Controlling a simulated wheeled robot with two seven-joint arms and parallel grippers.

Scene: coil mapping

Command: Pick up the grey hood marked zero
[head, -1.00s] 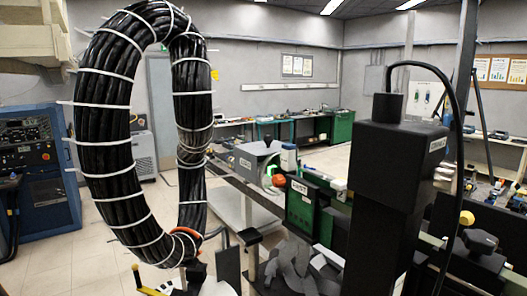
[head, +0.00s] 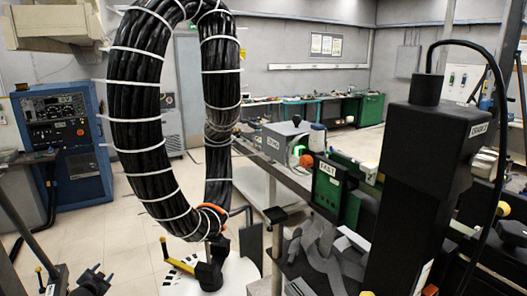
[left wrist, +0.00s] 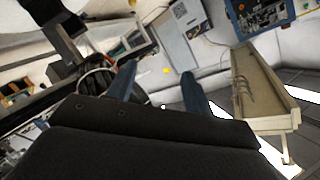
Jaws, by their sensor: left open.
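The grey hood (head: 291,138) is a box-shaped cover with a small white label on its front that appears to read zero. It stands in the middle of the head view, on the long bench line behind the black cable coil. My left gripper (left wrist: 158,72) shows in the left wrist view as two blue-grey fingers, spread apart with nothing between them. My right gripper is not in view.
A tall black cable coil (head: 140,120) with white ties stands left of the hood. A green box (head: 327,190) marked FAST and a tall black column (head: 420,190) stand to its right. A blue cabinet (head: 65,135) is at the far left. Tiled floor (head: 125,235) is open at the left.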

